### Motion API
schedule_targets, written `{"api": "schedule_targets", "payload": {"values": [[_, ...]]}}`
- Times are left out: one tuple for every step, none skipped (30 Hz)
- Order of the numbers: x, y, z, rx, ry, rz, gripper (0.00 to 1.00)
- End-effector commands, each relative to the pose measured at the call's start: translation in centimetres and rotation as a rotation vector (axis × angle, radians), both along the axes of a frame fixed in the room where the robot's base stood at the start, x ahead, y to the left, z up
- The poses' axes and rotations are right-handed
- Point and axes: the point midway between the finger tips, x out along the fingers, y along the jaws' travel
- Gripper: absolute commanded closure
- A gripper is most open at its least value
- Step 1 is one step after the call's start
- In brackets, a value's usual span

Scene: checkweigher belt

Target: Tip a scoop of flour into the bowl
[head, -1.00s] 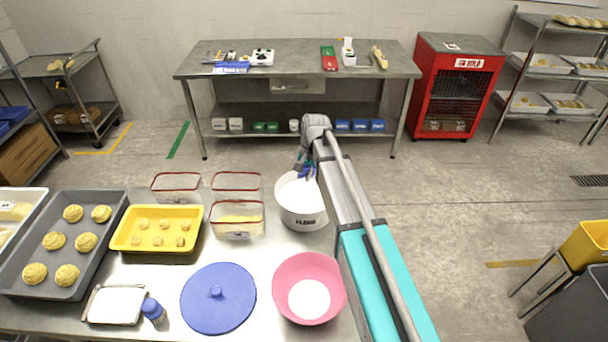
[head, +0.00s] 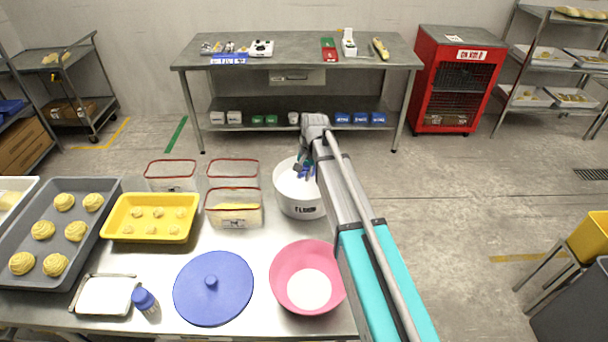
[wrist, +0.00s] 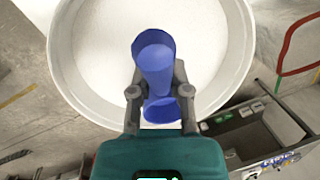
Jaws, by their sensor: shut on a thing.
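My gripper (wrist: 155,93) is shut on a blue scoop (wrist: 153,62) and holds it over the white flour tub (wrist: 240,50). White flour (wrist: 100,50) fills the area inside the tub's rim. Whether the scoop holds flour I cannot tell. In the head view the flour tub (head: 300,203) stands on the near table, with my gripper (head: 305,170) at its opening and partly hidden by my arm. The pink bowl (head: 308,277) stands nearer, below the tub in the picture, with a white patch inside its bottom.
A blue lid (head: 213,288) lies left of the bowl. Red-rimmed clear containers (head: 233,208) stand left of the tub. A yellow tray (head: 150,217), a grey tray with dough swirls (head: 97,187) and a blue-capped shaker (head: 145,300) are further left.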

Motion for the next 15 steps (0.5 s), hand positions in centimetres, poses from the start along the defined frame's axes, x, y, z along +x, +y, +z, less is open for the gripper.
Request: {"api": "schedule_targets", "payload": {"values": [[0.0,0.0,-0.8,0.0,0.0,0.0,1.0],[0.0,0.0,-1.0,0.0,0.0,0.0,1.0],[0.0,0.0,-1.2,0.0,0.0,0.0,1.0],[0.0,0.0,-1.5,0.0,0.0,0.0,1.0],[0.0,0.0,-1.7,0.0,0.0,0.0,1.0],[0.0,0.0,-1.9,0.0,0.0,0.0,1.0],[0.0,0.0,-2.2,0.0,0.0,0.0,1.0],[0.0,0.0,-2.4,0.0,0.0,0.001,1.0],[0.0,0.0,-2.6,0.0,0.0,0.001,1.0],[0.0,0.0,-2.9,0.0,0.0,0.001,1.0],[0.0,0.1,-3.1,0.0,0.0,0.001,1.0],[0.0,0.1,-3.3,0.0,0.0,0.001,1.0],[0.0,0.1,-3.6,0.0,0.0,0.001,1.0],[0.0,0.1,-3.8,0.0,0.0,0.001,1.0],[0.0,0.1,-4.0,0.0,0.0,0.001,1.0]]}}
